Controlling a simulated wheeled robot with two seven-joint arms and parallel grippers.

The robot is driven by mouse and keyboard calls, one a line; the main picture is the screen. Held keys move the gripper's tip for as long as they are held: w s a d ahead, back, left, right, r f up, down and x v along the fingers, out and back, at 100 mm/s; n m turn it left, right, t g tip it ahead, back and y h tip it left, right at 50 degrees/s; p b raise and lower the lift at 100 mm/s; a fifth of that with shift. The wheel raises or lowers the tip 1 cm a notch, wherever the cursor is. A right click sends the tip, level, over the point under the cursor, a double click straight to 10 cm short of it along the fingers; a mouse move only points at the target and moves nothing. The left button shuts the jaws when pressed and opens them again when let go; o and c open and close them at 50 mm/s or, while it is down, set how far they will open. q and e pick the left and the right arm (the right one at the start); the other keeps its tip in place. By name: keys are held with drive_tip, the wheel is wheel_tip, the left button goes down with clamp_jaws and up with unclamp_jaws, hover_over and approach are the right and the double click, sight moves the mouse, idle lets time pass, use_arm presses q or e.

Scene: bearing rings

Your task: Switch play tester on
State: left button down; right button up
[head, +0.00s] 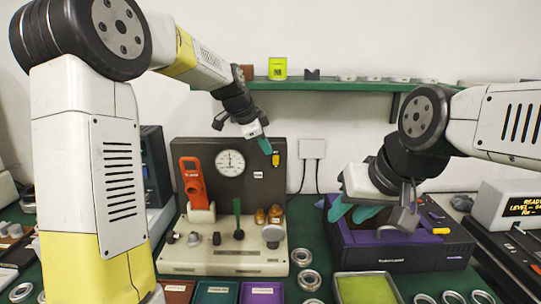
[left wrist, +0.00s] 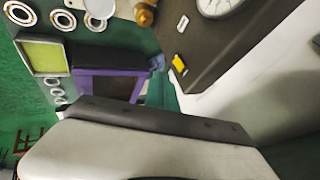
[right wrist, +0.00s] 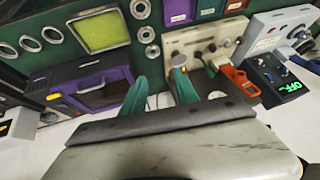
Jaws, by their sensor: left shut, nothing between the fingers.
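The tester has a dark upright panel (head: 222,150) with a round dial (head: 231,163) and a cream base (head: 215,256) with a green lever (head: 238,218). A small yellow switch (head: 276,159) sits at the panel's upper right edge; it also shows in the left wrist view (left wrist: 179,64). My left gripper (head: 265,146) is shut and empty, its teal tip just above and left of the switch; contact cannot be told. My right gripper (head: 352,212) is open and empty over the purple-trimmed box; its teal fingers stand apart in the right wrist view (right wrist: 162,92).
The purple-trimmed dark box (head: 400,255) stands right of the tester. A tray with a yellow-green mat (head: 366,290) and several metal rings (head: 309,280) lie in front. A green shelf (head: 340,86) runs above. A device at the right edge in the right wrist view shows green "OFF" (right wrist: 290,88).

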use_arm(q)
drive_tip(key=shift+v, duration=1.7)
